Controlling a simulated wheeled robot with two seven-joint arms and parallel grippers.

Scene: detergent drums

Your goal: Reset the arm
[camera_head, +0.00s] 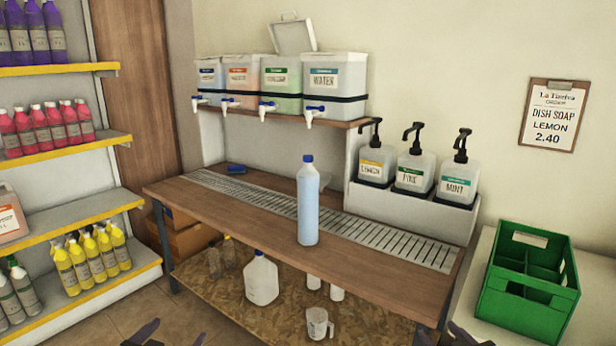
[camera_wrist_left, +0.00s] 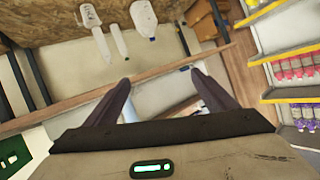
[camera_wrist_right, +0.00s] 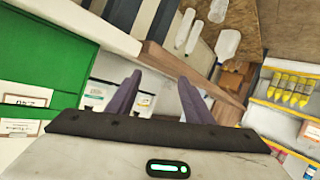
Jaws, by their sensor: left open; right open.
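My left gripper (camera_head: 146,332) shows at the bottom edge of the head view, left of centre. In the left wrist view its two fingers (camera_wrist_left: 160,88) stand apart with nothing between them. My right gripper (camera_head: 452,335) shows at the bottom edge, right of centre. In the right wrist view its fingers (camera_wrist_right: 160,85) are also apart and empty. A light blue filled bottle with a dark blue cap (camera_head: 308,205) stands upright on the wooden bench (camera_head: 262,216), away from both grippers.
Pump bottles (camera_head: 411,171) stand in a white holder at the bench's right. Tapped drums (camera_head: 335,76) line the shelf (camera_head: 350,123) above. A green crate (camera_head: 530,290) sits at right. Shelves of bottles (camera_head: 70,145) stand at left. Jugs (camera_head: 261,280) sit below the bench.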

